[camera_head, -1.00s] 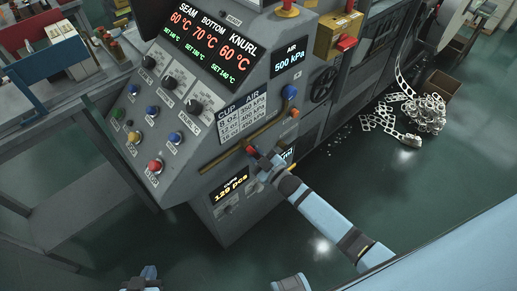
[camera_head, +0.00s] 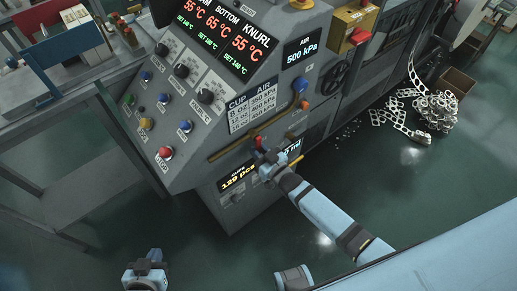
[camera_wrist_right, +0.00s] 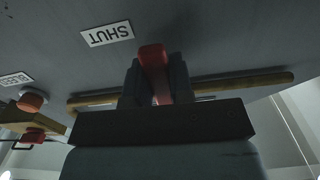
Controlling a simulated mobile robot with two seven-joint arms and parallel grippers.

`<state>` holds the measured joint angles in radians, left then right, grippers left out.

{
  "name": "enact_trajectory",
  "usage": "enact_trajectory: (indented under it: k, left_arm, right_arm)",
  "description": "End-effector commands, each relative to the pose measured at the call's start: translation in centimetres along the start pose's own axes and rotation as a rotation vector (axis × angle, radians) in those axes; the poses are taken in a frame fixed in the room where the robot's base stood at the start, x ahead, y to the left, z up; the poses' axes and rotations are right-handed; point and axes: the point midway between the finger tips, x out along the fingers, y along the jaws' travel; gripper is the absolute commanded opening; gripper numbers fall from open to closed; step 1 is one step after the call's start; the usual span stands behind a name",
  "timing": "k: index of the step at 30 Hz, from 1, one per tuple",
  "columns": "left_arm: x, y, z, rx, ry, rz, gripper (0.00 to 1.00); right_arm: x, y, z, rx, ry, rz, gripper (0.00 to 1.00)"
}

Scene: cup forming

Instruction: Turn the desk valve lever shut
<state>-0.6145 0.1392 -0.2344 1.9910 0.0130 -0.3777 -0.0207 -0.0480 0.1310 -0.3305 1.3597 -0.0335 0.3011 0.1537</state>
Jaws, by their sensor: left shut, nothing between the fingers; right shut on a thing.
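The red valve lever (camera_head: 258,143) is on the sloping front of the grey machine desk, by a brass pipe (camera_head: 228,149). My right gripper (camera_head: 265,158) is shut on the lever and hides much of it in the head view. In the right wrist view, the red lever (camera_wrist_right: 153,58) stands between the two dark fingers (camera_wrist_right: 155,85) and lies across the brass pipe (camera_wrist_right: 240,82). A white SHUT label (camera_wrist_right: 107,34) is near the lever's tip, slightly to its left. My left gripper (camera_head: 152,262) is shut and empty over the floor, far from the lever.
Above the lever are a CUP AIR table (camera_head: 252,108), a blue knob (camera_head: 300,84) and an air display (camera_head: 303,50) reading 500 kPa. A red stop button (camera_head: 165,153) is to the left. A dark handwheel (camera_head: 333,77) is to the right.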

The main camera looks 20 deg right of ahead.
Motion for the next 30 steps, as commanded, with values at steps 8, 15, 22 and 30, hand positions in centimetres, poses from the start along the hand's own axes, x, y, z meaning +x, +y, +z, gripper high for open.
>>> enact_trajectory:
  k: [8, 15, 22, 30]
  left_arm:
    - [0.0, 0.0, -0.1, 0.000, 0.002, 0.000, 0.00]
    - [-0.1, 0.0, -0.2, 0.000, 0.005, 0.000, 0.00]
    - [0.0, 0.0, -0.2, 0.000, 0.005, 0.000, 0.00]
    - [0.2, 0.0, 0.1, 0.000, 0.004, 0.001, 0.00]
  right_arm:
    - [-0.1, -0.1, 0.2, 0.005, -0.003, 0.000, 0.26]
    - [-0.1, 0.0, 0.1, 0.003, -0.002, 0.000, 0.47]
    - [-0.6, 0.0, 0.1, 0.002, -0.001, 0.000, 0.47]
    - [-5.8, 0.0, 0.2, 0.003, -0.004, 0.000, 0.47]
